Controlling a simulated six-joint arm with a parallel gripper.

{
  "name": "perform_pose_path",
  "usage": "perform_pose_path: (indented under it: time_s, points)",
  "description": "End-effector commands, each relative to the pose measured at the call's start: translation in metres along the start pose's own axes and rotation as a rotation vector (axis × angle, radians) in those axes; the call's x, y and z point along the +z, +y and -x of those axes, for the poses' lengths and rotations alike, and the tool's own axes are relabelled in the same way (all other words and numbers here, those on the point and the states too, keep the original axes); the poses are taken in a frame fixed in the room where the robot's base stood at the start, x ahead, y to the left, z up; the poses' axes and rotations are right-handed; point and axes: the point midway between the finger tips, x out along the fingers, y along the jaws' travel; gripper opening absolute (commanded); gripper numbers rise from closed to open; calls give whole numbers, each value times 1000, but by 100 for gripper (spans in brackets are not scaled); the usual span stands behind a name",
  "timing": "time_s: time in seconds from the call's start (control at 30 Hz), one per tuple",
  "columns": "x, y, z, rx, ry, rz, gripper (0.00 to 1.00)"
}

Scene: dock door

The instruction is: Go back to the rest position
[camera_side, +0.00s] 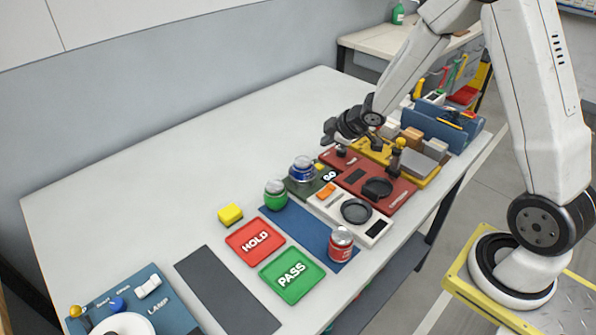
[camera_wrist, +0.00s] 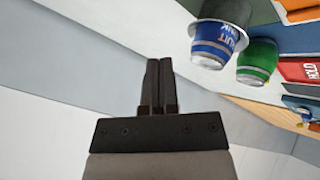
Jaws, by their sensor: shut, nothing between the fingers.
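My gripper (camera_side: 329,134) is above the far part of the table, behind the row of devices in the side view. In the wrist view my gripper's two dark fingers (camera_wrist: 159,66) are together, with nothing between them. The fingers touch no object that I can see.
A red can (camera_side: 341,245) stands on a blue mat (camera_side: 300,229). A yellow block (camera_side: 230,214), red HOLD tray (camera_side: 255,242) and green PASS tray (camera_side: 292,276) are nearby. The table's left and back area (camera_side: 170,160) is clear.

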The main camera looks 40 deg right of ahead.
Motion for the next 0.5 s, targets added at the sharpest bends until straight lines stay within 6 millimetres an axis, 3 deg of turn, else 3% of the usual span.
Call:
perform_pose_path:
  time_s: [0.27, 0.5]
  points:
    - [-1, -43, 58, -11, -187, -287, 0]
    - [8, -98, 110, -71, -347, -547, 0]
